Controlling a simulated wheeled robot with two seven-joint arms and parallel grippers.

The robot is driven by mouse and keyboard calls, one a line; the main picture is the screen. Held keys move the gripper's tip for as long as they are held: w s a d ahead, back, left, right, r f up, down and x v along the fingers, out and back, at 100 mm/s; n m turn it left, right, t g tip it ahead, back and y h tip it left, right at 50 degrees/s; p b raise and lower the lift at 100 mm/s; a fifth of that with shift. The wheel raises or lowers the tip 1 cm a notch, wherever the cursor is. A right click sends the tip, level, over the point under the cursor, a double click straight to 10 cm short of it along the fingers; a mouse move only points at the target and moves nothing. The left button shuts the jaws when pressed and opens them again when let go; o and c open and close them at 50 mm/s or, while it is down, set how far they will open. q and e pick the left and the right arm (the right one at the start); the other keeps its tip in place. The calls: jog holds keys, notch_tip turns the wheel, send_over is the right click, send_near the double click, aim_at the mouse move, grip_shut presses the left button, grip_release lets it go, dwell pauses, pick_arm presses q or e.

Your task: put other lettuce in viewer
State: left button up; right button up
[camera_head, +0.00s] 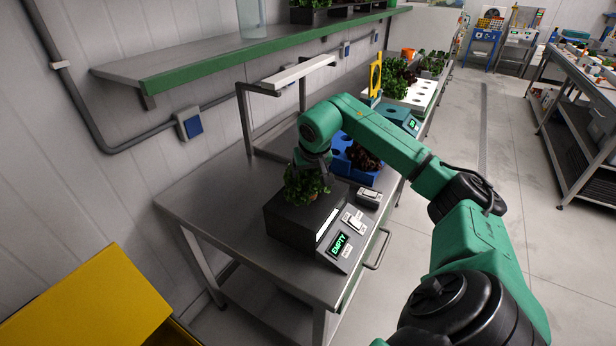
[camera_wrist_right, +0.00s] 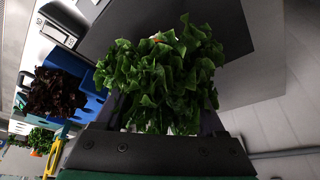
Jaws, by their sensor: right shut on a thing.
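A green lettuce (camera_head: 303,186) hangs in my right gripper (camera_head: 318,163), right at the top of the black viewer box (camera_head: 290,226). The viewer's small display reads "EMPTY". In the right wrist view the lettuce (camera_wrist_right: 165,80) fills the space between the fingers of my right gripper (camera_wrist_right: 165,115), with the viewer's dark top (camera_wrist_right: 125,28) beyond it. I cannot tell whether the lettuce touches the viewer. A dark red lettuce (camera_head: 362,157) sits in the blue tray (camera_head: 338,160) behind; it also shows in the right wrist view (camera_wrist_right: 55,92). My left gripper is not in view.
A small grey device (camera_head: 369,197) stands right of the viewer. A metal frame (camera_head: 300,72) rises behind the viewer. The steel table (camera_head: 215,195) is bare to the left.

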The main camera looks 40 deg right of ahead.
jog(key=shift+f, duration=0.1)
dwell(0.3)
jog(key=shift+f, duration=0.25)
jog(key=o, duration=1.4)
jog(key=shift+a, duration=0.1)
jog(key=shift+r, duration=0.1)
notch_tip(320, 180, up, 7)
jog(key=p, duration=0.6)
jog(key=shift+p, duration=0.4)
